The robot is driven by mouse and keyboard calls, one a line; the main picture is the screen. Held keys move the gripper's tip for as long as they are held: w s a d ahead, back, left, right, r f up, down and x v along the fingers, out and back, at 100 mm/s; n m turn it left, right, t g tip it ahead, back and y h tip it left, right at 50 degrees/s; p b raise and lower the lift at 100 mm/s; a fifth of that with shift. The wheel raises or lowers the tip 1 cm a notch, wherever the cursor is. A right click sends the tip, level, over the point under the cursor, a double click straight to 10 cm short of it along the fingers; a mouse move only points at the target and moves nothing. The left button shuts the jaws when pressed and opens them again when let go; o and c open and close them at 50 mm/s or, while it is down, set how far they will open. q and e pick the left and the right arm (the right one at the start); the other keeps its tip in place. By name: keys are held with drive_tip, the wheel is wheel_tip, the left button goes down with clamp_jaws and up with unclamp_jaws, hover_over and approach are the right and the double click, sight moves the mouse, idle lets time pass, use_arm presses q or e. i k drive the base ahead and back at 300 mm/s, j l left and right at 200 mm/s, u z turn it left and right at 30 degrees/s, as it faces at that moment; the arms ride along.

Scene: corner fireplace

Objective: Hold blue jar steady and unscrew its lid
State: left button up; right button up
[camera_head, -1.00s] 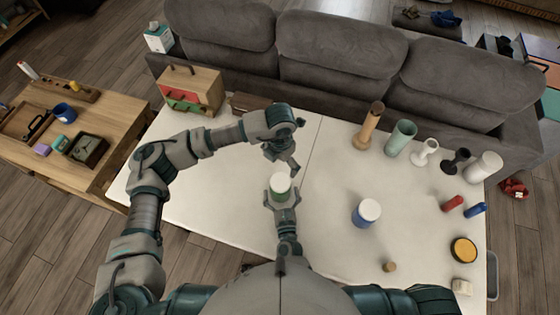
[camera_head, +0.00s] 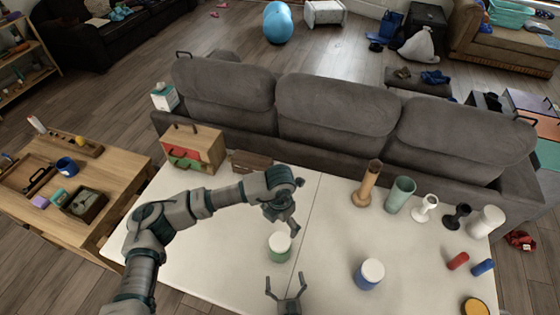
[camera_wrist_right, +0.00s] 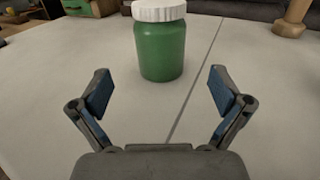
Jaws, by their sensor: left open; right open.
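The blue jar (camera_head: 367,275) stands upright on the white table, right of both grippers, with its white lid (camera_head: 373,269) on. A green jar (camera_head: 279,250) with a white lid stands upright nearer the table's middle; it also fills the top of the right wrist view (camera_wrist_right: 162,48). My left gripper (camera_head: 291,231) is open, just above and behind the green jar, apart from its lid as far as I can tell. My right gripper (camera_head: 286,284) is open and empty, in front of the green jar, its fingers pointing toward it in the right wrist view (camera_wrist_right: 160,90).
A wooden candlestick (camera_head: 367,186), a green cup (camera_head: 400,195) and several white and black vessels line the table's back right. Red (camera_head: 458,261) and blue (camera_head: 483,267) cylinders lie at the right. A small drawer box (camera_head: 195,148) stands back left. A grey sofa (camera_head: 335,115) borders the back.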

sight(360, 282)
drive_tip(key=k+l, duration=0.15)
drive_tip(key=k, duration=0.6)
drive_tip(key=k+l, duration=0.15)
drive_tip(key=k, duration=0.6)
